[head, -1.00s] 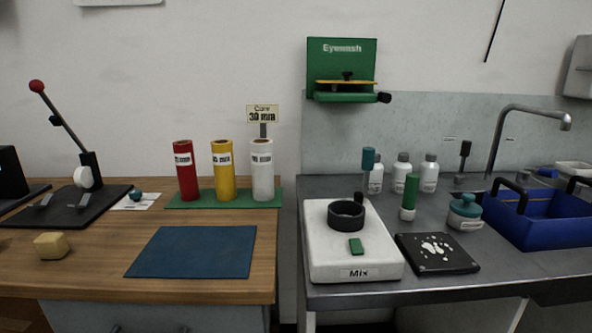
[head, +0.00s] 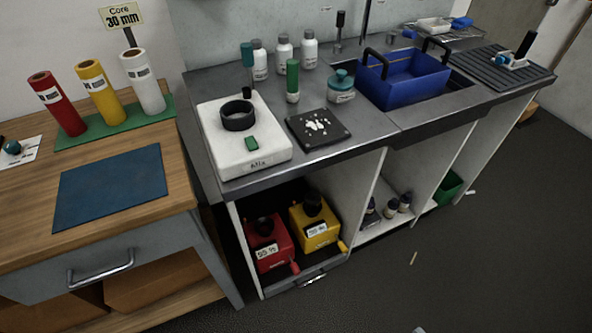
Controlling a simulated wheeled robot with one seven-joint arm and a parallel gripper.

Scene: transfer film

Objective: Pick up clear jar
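A squat jar with a teal lid and a pale label (head: 341,88) stands upright on the grey counter (head: 375,120), left of the blue basin. It is the only jar-like thing I make out, and I cannot tell for sure whether its body is clear. A dark square plate with white bits (head: 318,129) lies in front of it, and a green-capped tube (head: 292,82) stands to its left. Nothing covers the jar. My gripper is not in view.
A white mixer (head: 244,153) with a black ring stands at the counter's left. Several white bottles (head: 284,52) stand behind. A blue basin with black handles (head: 404,79) sits at the right. Red (head: 269,243) and yellow (head: 315,222) containers fill a lower compartment. Dark floor is mostly clear.

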